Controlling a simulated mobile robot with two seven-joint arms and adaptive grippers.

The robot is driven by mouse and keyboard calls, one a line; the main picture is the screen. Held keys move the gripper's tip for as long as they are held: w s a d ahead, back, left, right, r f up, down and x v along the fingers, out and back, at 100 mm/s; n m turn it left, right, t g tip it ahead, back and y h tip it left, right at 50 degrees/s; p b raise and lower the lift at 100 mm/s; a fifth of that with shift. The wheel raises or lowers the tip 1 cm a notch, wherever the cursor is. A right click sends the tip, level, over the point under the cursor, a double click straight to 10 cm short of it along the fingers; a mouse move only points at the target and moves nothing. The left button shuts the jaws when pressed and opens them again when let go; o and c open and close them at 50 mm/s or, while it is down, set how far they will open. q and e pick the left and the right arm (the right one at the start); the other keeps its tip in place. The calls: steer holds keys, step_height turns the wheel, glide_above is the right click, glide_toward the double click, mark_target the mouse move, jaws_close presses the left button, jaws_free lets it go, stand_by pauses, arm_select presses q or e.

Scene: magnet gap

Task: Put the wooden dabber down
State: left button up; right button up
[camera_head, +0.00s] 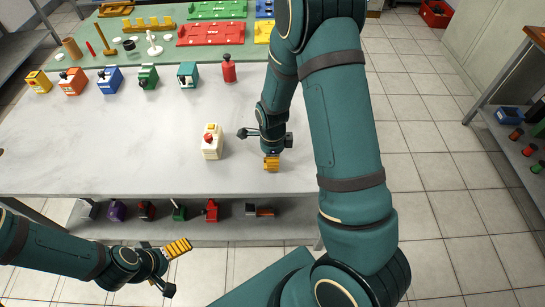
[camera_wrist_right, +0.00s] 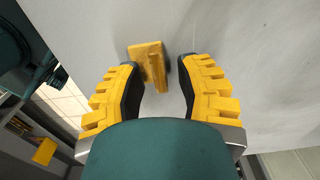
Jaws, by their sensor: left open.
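The wooden dabber, a tan block with an upright stem (camera_wrist_right: 157,68), shows in the right wrist view between and just beyond my right fingertips. My right gripper (camera_wrist_right: 160,72) is open, with a clear gap between the stem and the right finger. The dabber seems to stand on the pale table top, with a shadow beside it. In the head view my right gripper (camera_head: 270,157) is low over the table's front right, and I cannot make out the dabber there. My left gripper (camera_head: 174,268) is open and empty, in front of the table's near edge.
A white block with a red knob (camera_head: 211,143) stands left of my right gripper. Several coloured blocks and a red bottle (camera_head: 229,69) line the table's middle. A green mat (camera_head: 165,48) with trays lies behind. A lower shelf (camera_head: 230,229) holds small items. Bare table (camera_head: 110,150) lies left.

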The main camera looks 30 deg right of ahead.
step_height(320, 180, up, 12)
steer(key=p, duration=0.4)
steer(key=s+a+f+n, duration=0.1)
steer(key=a+f+n, duration=0.1)
steer(key=f+n, duration=0.1)
steer(key=s+a+f+n+y, duration=0.1)
steer(key=a+f+n, duration=0.2)
steer(key=n, duration=0.1)
steer(key=s+a+f+n, duration=0.2)
steer(key=a+f+n, duration=0.1)
steer(key=shift+a+f+n+y, duration=0.15)
steer(key=shift+a+n+y, duration=0.15)
steer(key=shift+n, duration=0.1)
steer(key=s+a+f+n+y, duration=0.1)
steer(key=s+a+f+n, duration=0.1)
steer(key=a+n, duration=0.3)
steer(key=s+a+f+n+t+y, duration=0.1)
steer(key=s+a+f+n, duration=0.1)
steer(key=s+a+n, duration=0.3)
steer(key=shift+f+n+t, duration=0.3)
steer(key=shift+n, duration=0.7)
steer(key=shift+d, duration=0.1)
